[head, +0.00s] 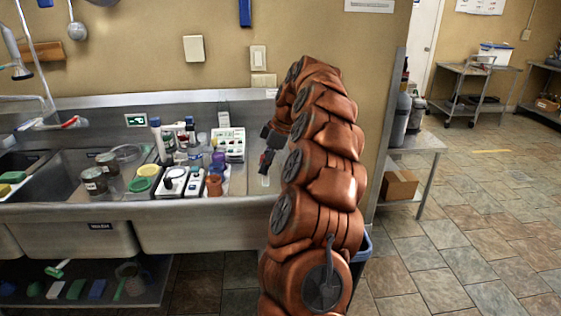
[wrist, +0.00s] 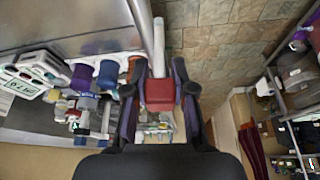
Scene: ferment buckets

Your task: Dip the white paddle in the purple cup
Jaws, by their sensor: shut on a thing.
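My gripper (head: 267,157) is shut on the red grip (wrist: 160,92) of a paddle, and it also shows in the wrist view (wrist: 158,95). A white shaft (wrist: 159,46) runs out from the red grip; its white end (head: 265,181) hangs below the gripper in the head view. The purple cup (head: 218,158) stands on the sink counter, left of the gripper. It also shows in the wrist view (wrist: 82,77), left of the fingers. The paddle is apart from the cup. The cup's inside is hidden.
An orange cup (head: 214,186) and a bluish cup (wrist: 108,74) stand beside the purple cup. A white instrument (head: 229,144) stands behind. White scales (head: 173,183) and several jars crowd the left side. The counter right of the cups looks fairly clear.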

